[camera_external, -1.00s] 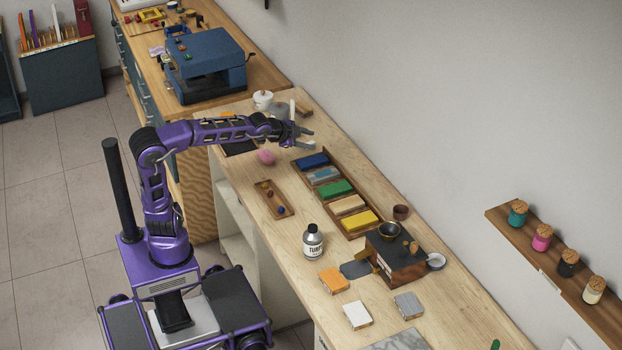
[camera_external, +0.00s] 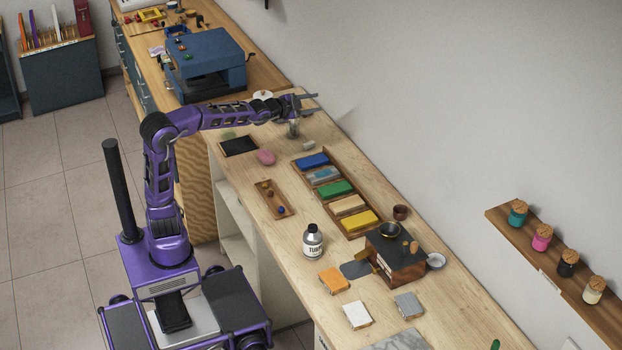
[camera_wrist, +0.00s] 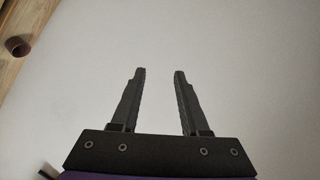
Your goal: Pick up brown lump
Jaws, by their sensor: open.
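Small brownish lumps (camera_external: 267,186) lie in a narrow wooden tray (camera_external: 288,214) on the worktop in the external view, with a dark blue lump (camera_external: 281,210) at the tray's near end. They are too small there to make out in detail. My gripper (camera_external: 314,103) is up near the wall at the back of the worktop, well beyond the tray and apart from it. In the wrist view my gripper (camera_wrist: 159,72) is open and empty, its two fingers pointing at a plain wall. No lump shows in the wrist view.
A long tray of coloured blocks (camera_external: 357,234) lies right of the small tray. A pink lump (camera_external: 266,157), a turpentine bottle (camera_external: 313,241) and a dark-topped box (camera_external: 400,263) stand nearby. A brown cup (camera_wrist: 19,46) shows in the wrist view's top left corner.

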